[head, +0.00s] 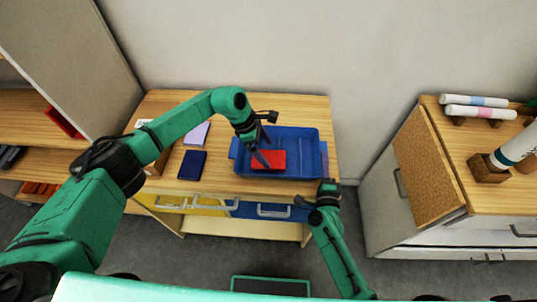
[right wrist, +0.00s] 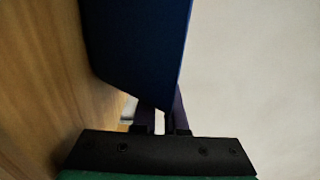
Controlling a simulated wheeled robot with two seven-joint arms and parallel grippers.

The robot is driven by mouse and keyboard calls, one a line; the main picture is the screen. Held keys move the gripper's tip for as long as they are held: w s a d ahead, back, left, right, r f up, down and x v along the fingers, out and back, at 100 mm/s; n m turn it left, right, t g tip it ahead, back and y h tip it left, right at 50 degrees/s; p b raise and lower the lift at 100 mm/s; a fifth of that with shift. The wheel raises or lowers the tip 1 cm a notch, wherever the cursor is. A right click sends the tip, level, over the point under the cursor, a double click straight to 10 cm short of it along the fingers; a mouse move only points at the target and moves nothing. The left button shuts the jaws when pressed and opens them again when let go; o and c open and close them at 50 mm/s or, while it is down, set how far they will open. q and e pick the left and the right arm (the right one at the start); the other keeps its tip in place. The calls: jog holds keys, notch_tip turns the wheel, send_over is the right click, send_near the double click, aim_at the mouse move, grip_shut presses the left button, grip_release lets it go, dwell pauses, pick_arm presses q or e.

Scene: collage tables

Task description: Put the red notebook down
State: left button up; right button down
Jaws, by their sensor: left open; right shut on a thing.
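The red notebook (head: 276,161) lies in the blue tray (head: 318,137) on the wooden table (head: 165,105). My left gripper (head: 262,160) is open, over the notebook's left part; its fingers hide some of the cover, and I cannot tell whether they touch it. My right gripper (head: 328,187) is at the tray's front right corner, shut on the tray. In the right wrist view its fingers (right wrist: 164,118) meet the tray's blue wall (right wrist: 140,45); the exact hold is partly hidden.
A dark blue notebook (head: 192,165) and a lavender notebook (head: 197,134) lie left of the tray. A wooden box (head: 153,168) stands at the table's left edge, partly behind my left arm. A cabinet (head: 430,160) with white rolls (head: 478,112) stands at the right.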

jog(key=c, duration=0.9)
grip_release()
pick_arm(q)
jog(key=v, duration=0.9)
jog(key=shift+r, duration=0.25)
jog(key=shift+a, duration=0.15)
